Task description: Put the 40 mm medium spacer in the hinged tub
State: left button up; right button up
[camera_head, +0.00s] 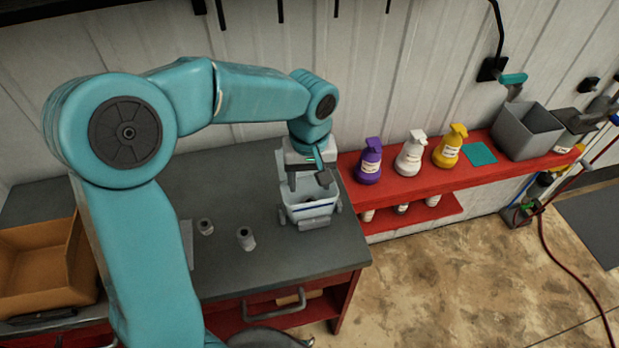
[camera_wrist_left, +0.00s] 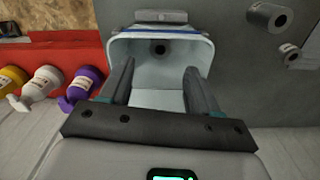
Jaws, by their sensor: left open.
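The hinged tub (camera_head: 310,212) is a pale open container with a blue stripe, standing at the bench's right end. It also shows in the left wrist view (camera_wrist_left: 195,52). My left gripper (camera_head: 308,182) is above the tub, pointing down; in the wrist view its two fingers (camera_wrist_left: 158,82) are apart over the tub's opening, with nothing between them. Two grey hollow spacers, a taller one (camera_head: 246,238) and a shorter one (camera_head: 205,226), stand on the bench left of the tub.
The dark bench top (camera_head: 270,270) is clear in front of the tub. A brown box (camera_head: 40,262) is at the left. A red shelf (camera_head: 400,188) on the right holds purple, white and yellow spray bottles and a grey bin (camera_head: 525,132).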

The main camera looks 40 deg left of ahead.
pick_arm(q)
jog(key=shift+r+p, duration=0.35)
jog(key=shift+r, duration=0.25)
notch_tip(320, 180, up, 16)
jog(key=shift+r+p, duration=0.15)
jog(key=shift+p, duration=0.15)
jog(key=shift+s+d, duration=0.1)
jog(key=shift+s, duration=0.05)
dwell(0.3)
